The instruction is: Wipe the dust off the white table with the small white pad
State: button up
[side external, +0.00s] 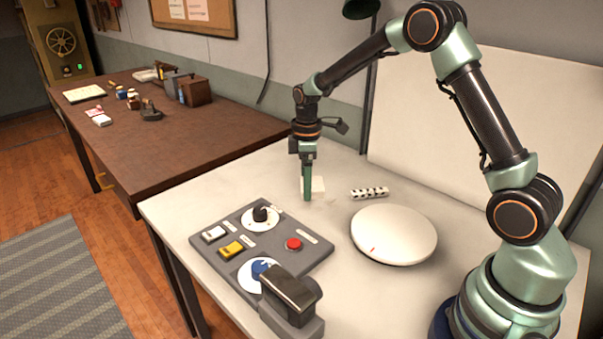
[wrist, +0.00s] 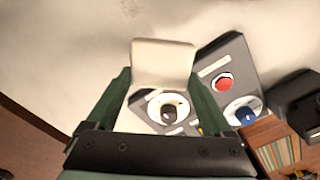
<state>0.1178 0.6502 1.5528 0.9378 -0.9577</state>
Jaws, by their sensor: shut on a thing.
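The small white pad (wrist: 162,62) is between the two green fingers of my gripper (wrist: 161,80) in the wrist view. My gripper is shut on it. In the side external view my gripper (side external: 307,190) points down over the far part of the white table (side external: 185,205), and the pad (side external: 318,185) shows partly behind its fingers. I cannot tell whether the pad touches the table. A faint brownish dust smudge (wrist: 131,7) lies on the table at the top edge of the wrist view.
A grey control panel (side external: 213,251) with knobs and a red button stands in front of my gripper. A brown desk (side external: 190,135) stands at the left.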

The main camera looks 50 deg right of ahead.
send_over(305, 216)
jog(key=shift+s+f, duration=0.1)
jog(key=shift+f, duration=2.6)
jog(key=shift+d+f, duration=0.35)
jog(key=shift+f, duration=0.25)
jog(key=shift+d+f, duration=0.35)
jog(key=shift+f, duration=0.25)
jog(key=shift+c, duration=0.6)
jog(key=shift+d+f, duration=0.1)
jog(key=shift+d, duration=4.65)
jog(key=shift+a, duration=5.1)
jog(key=shift+d, duration=5)
jog(key=shift+a, duration=5.35)
jog(key=shift+r, duration=4.1)
